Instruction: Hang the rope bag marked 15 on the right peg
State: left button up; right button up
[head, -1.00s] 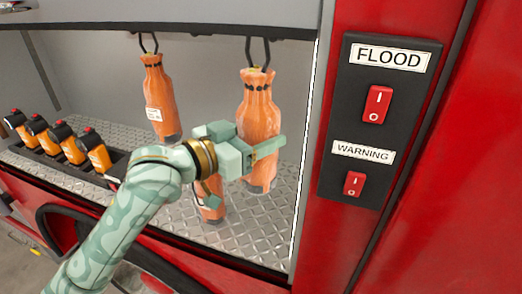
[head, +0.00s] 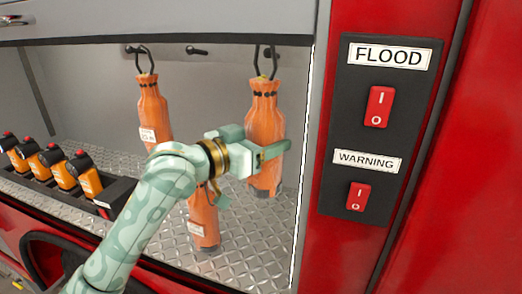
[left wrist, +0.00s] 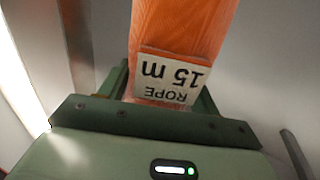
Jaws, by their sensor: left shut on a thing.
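The orange rope bag marked 15 m (head: 265,118) hangs upright in my left gripper (head: 262,146), inside the open locker. In the left wrist view its white "ROPE 15 m" label (left wrist: 172,77) shows upside down, with the bag between the fingers (left wrist: 160,100). The bag's black loop (head: 258,62) rises to the height of the right peg (head: 269,52); I cannot tell whether it is over the peg. My right gripper is not in view.
Another orange bag (head: 153,108) hangs at the left peg; a middle peg (head: 197,51) is bare. A third orange bag (head: 203,222) stands on the tread-plate floor (head: 262,228), partly behind my arm. Several orange-and-black devices (head: 62,170) sit left. A red pillar with switches borders the right.

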pick_arm(q)
jog(key=w+d+f+b, duration=0.1)
jog(key=w+f+b, duration=0.1)
jog(key=w, duration=0.3)
jog(key=shift+w+d+b, duration=0.2)
jog(key=shift+d+b, duration=0.2)
jog(key=shift+b, duration=0.25)
jog(key=shift+f, duration=0.1)
dwell(0.6)
